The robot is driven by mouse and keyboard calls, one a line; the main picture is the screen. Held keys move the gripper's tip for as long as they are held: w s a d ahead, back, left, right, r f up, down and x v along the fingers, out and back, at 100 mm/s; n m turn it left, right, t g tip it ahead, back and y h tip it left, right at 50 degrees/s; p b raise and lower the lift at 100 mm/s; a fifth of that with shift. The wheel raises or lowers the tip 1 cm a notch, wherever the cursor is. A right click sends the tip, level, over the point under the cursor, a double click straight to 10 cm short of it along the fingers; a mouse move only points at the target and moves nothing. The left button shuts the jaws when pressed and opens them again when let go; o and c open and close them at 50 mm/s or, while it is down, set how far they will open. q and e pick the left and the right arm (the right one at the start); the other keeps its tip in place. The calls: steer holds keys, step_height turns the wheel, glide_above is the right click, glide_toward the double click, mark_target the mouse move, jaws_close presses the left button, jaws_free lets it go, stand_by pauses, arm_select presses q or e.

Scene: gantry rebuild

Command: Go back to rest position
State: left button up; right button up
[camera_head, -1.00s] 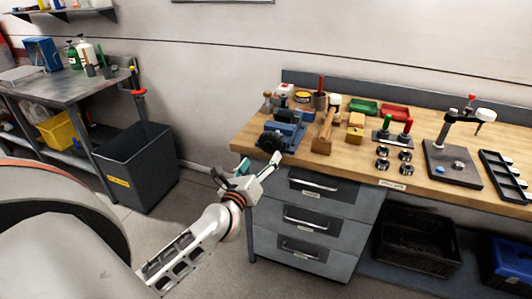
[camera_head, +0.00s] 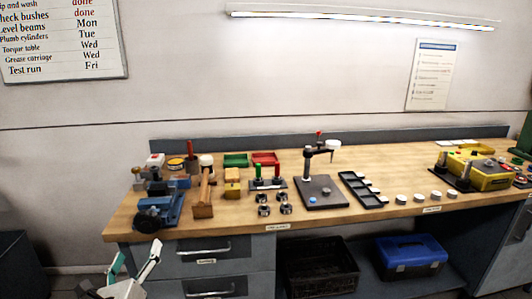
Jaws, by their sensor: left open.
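My left gripper (camera_head: 133,262) shows at the bottom left of the head view, in front of the bench's left drawers and below the bench top. Its two fingers are spread apart, and I see nothing between them. Most of its arm is cut off by the bottom edge. My right gripper is not in this view.
The wooden workbench (camera_head: 245,227) spans the view. A blue vise (camera_head: 163,204) sits at its left corner, close above my gripper. A press stand (camera_head: 322,190), a black tray (camera_head: 366,191) and a yellow box (camera_head: 480,172) stand along it. A blue toolbox (camera_head: 410,256) sits below.

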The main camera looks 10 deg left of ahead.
arm_select(q)
steer(key=s+d+f+m+h, duration=0.3)
steer(key=d+f+m, duration=0.15)
steer(key=m, duration=0.55)
steer(key=s+d+f+m+g+h, duration=0.1)
steer(key=s+d+f+m+h, duration=0.15)
steer(key=d+m, duration=0.5)
steer(key=s+d+f+m+h, duration=0.2)
steer(key=s+d+f+m, duration=0.15)
steer(key=m, duration=0.75)
steer(key=s+d+f+m+g, duration=0.2)
steer(key=s+f+m+g, duration=0.1)
steer(key=s+f+m, duration=0.3)
steer(key=s+d+f+m+g, duration=0.2)
steer(key=s+f+m, duration=0.3)
steer(key=f+m, duration=0.5)
steer(key=shift+s+m+g, duration=0.4)
steer(key=shift+m+g, duration=0.2)
steer(key=shift+m, duration=0.55)
steer(key=shift+f+y, duration=0.1)
steer(key=shift+y, duration=0.15)
